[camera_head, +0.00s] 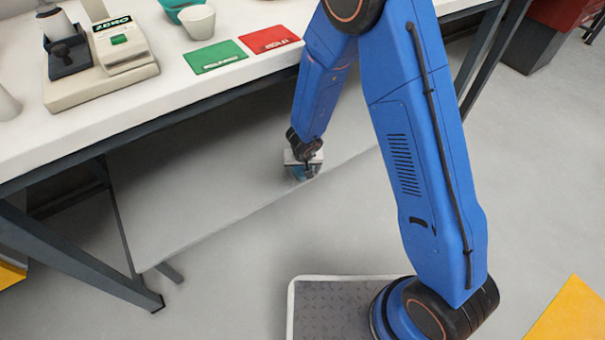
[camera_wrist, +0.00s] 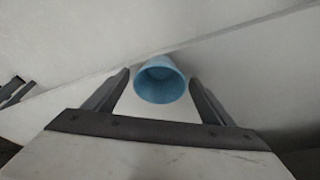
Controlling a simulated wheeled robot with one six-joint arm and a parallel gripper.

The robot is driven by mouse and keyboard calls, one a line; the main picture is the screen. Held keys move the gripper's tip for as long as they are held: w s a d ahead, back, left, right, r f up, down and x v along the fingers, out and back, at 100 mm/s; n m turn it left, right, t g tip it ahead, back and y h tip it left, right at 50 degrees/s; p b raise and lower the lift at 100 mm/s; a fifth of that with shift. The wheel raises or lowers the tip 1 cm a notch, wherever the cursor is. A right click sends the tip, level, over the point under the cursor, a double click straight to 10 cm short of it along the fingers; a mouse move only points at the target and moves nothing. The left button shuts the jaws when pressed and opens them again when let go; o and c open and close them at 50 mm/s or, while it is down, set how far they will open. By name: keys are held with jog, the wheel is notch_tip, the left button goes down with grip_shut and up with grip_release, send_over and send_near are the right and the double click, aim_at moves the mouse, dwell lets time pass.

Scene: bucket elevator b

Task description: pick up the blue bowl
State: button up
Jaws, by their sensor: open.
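The blue bowl (camera_wrist: 160,84) is light blue and round, its open mouth facing the wrist camera. In the wrist view it sits between the two dark fingers of my gripper (camera_wrist: 159,78), level with their tips. A narrow gap shows on each side, so the fingers look apart from it. In the head view my gripper (camera_head: 303,170) is low, in front of the table's edge, over a grey panel. My gripper is open.
The white table (camera_head: 165,100) stands above and behind my gripper, its dark frame (camera_head: 75,260) at left. On it are a scale (camera_head: 115,50), green (camera_head: 214,57) and red (camera_head: 268,39) cards, a white cup (camera_head: 197,22) and a teal bowl (camera_head: 178,8). The grey panel (camera_head: 200,195) is otherwise clear.

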jog(key=shift+x, duration=0.95)
jog(key=c, duration=1.1)
jog(key=shift+r, duration=0.1)
jog(key=shift+r, duration=4.95)
